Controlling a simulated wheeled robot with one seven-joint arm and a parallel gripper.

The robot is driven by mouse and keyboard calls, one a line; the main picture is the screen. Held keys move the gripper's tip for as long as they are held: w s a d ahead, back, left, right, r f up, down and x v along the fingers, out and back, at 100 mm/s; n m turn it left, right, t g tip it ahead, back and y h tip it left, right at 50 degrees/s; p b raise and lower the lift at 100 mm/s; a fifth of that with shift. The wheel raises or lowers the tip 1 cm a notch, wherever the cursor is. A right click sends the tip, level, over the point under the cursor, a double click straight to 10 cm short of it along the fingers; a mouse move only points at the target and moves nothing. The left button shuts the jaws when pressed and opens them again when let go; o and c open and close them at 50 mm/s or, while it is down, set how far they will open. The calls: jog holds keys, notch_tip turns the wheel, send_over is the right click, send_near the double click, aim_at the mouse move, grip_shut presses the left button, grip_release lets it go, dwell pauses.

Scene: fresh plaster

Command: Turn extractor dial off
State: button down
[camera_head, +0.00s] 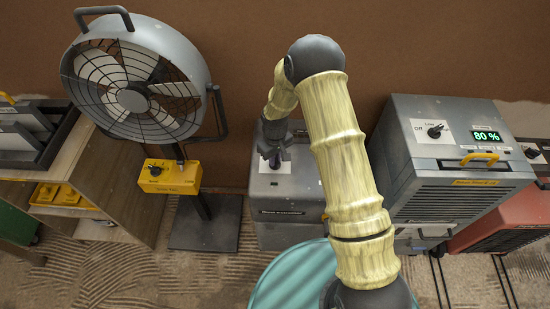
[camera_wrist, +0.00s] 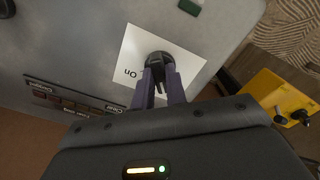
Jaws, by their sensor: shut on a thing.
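The grey extractor box (camera_head: 298,190) stands on the floor at the middle of the head view. My gripper (camera_head: 272,155) reaches down over its top, and my arm hides part of the box. In the wrist view, the black dial (camera_wrist: 157,60) sits on a white plate (camera_wrist: 134,48) marked "On", seen upside down. The two fingers of my gripper (camera_wrist: 161,78) are shut on the dial. The fingers cover part of the dial, and I cannot tell where its pointer stands. A small green piece (camera_wrist: 190,6) shows on the box near the plate.
A large fan (camera_head: 135,85) with a yellow control box (camera_head: 170,177) stands left. A grey dehumidifier-like unit (camera_head: 455,185) reading 80 % with its own dial (camera_head: 436,131) stands close on the right, beside a red machine (camera_head: 505,220). A teal round surface (camera_head: 300,282) lies in front.

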jog(key=shift+n, duration=0.6)
jog(key=shift+r, duration=0.1)
jog(key=c, duration=1.4)
grip_release()
jog(key=shift+c, duration=0.2)
notch_tip(320, 180, up, 17)
jog(key=b, duration=0.1)
jog(key=shift+r, duration=0.15)
